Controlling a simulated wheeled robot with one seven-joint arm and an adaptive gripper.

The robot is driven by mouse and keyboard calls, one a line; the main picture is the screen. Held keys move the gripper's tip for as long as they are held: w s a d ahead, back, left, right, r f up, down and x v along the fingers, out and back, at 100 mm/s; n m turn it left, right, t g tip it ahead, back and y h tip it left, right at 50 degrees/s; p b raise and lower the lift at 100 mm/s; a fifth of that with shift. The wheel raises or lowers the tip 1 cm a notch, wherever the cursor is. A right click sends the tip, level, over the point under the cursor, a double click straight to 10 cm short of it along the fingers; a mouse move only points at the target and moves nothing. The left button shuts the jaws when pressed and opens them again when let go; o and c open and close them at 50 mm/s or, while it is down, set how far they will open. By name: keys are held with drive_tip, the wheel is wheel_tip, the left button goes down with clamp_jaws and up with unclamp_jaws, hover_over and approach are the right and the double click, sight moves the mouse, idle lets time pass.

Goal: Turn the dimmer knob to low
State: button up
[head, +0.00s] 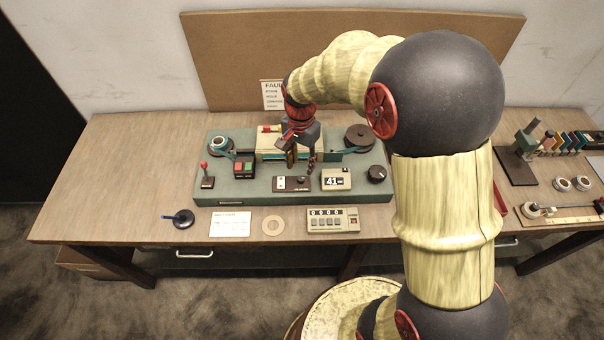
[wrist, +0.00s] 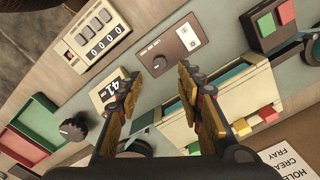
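A small dark plate (head: 293,183) with a little black knob and a white label sits at the front middle of the green machine panel (head: 230,190). In the wrist view the plate (wrist: 170,48) lies just beyond my fingertips, its small knob (wrist: 160,64) nearly between them. A larger black knob (head: 377,173) stands at the panel's right; it also shows at the lower left of the wrist view (wrist: 75,128). I cannot tell which knob is the dimmer, and no low mark is readable. My gripper (head: 301,158) hangs over the panel. Its fingers (wrist: 162,76) are apart and empty.
A display reading 41 (head: 336,179) sits between the two knobs. A counter box (head: 333,219) lies in front. A red-and-green button box (head: 244,165), a red-tipped lever (head: 206,175) and reels (head: 359,137) are also on the panel. A notice (head: 272,94) is at the back.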

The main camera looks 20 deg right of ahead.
sight(301, 178)
wheel_tip(301, 178, down, 6)
drive_tip(key=shift+f+b, duration=0.1)
drive_tip(key=shift+b, duration=0.6)
drive_tip(key=shift+c, duration=1.2)
clamp_jaws()
